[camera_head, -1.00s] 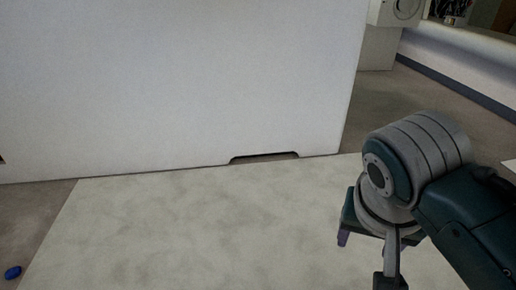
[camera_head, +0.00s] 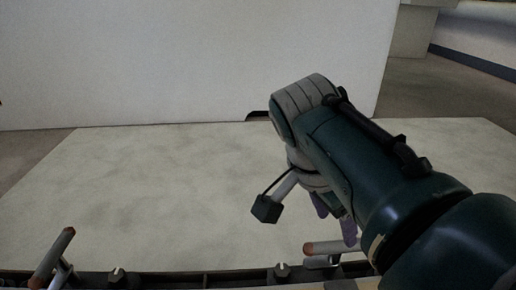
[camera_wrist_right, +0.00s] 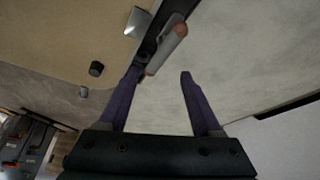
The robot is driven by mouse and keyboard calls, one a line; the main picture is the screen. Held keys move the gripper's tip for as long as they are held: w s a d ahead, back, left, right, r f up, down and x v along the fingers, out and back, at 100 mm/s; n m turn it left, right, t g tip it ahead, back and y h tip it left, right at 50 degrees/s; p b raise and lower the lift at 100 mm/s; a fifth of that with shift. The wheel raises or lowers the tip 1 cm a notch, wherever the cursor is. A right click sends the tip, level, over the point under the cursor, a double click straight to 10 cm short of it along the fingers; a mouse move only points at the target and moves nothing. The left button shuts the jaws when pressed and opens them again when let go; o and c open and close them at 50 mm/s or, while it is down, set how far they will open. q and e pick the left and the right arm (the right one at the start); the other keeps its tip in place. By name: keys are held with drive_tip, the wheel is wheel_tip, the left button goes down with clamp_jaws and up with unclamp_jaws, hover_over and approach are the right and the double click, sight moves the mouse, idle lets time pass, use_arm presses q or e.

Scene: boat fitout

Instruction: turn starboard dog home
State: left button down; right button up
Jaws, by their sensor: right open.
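Two grey dog handles with reddish-brown ends show along the front edge of a pale mottled panel in the head view. The right one, which I take as the starboard dog (camera_head: 324,250), lies roughly level across the picture; the left one (camera_head: 54,256) slants upward. My right gripper (camera_head: 336,228) hangs just above the right handle, its purple fingers apart. In the right wrist view, the open right gripper (camera_wrist_right: 162,74) has the dog handle (camera_wrist_right: 166,48) near its left fingertip. I cannot tell whether they touch. My left gripper is out of view.
The pale panel (camera_head: 150,190) is mostly bare. A dark rail (camera_head: 190,281) with small pale fittings (camera_head: 117,273) runs along its front edge. A white upright wall (camera_head: 180,60) stands behind it. The wrist view shows a dark knob (camera_wrist_right: 97,69) on a tan surface.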

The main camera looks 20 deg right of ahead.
sight(334, 248)
use_arm(q)
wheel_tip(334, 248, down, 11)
drive_tip(key=b, duration=0.9)
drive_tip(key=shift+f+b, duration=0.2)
drive_tip(key=shift+b, duration=0.15)
use_arm(e)
drive_tip(key=x, duration=0.8)
drive_tip(key=a+x, duration=0.1)
drive_tip(key=x, duration=0.3)
drive_tip(key=shift+w+a+f, duration=0.1)
drive_tip(key=shift+w+f, duration=0.15)
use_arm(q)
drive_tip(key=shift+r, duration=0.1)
use_arm(e)
drive_tip(key=shift+r, duration=0.1)
drive_tip(key=shift+c, duration=0.3)
